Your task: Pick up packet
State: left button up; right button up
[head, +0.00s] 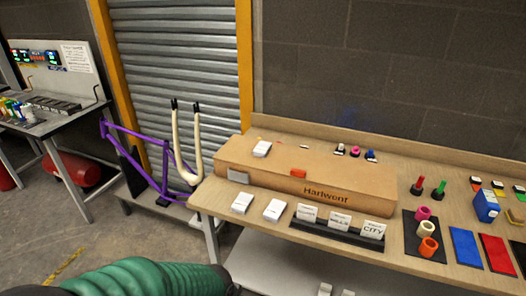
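Several small white packets are in the head view; I cannot tell which one the task means. One white packet (262,149) lies on top of the long cardboard box (345,183). Two more, a left one (242,202) and a right one (274,209), lie flat on the wooden bench in front of the box. A greyish packet-like piece (237,176) is at the box's left end. A green ribbed sleeve, apparently on my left arm, crosses the bottom left, below and apart from the bench. Neither gripper is clearly visible.
A black rack (336,233) with three white cards stands at the bench's front edge. Coloured rolls (426,229) and blue and red mats are to the right. A purple bike frame (139,144) and pale fork stand left of the bench. Two small pale pieces at the bottom edge are unclear.

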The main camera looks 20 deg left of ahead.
aim_at(261, 150)
jog(key=i+j, duration=0.15)
jog(key=j, duration=0.25)
jog(key=i+j, duration=0.2)
jog(key=j, duration=0.15)
jog(key=i+j, duration=0.15)
jog(key=j, duration=0.25)
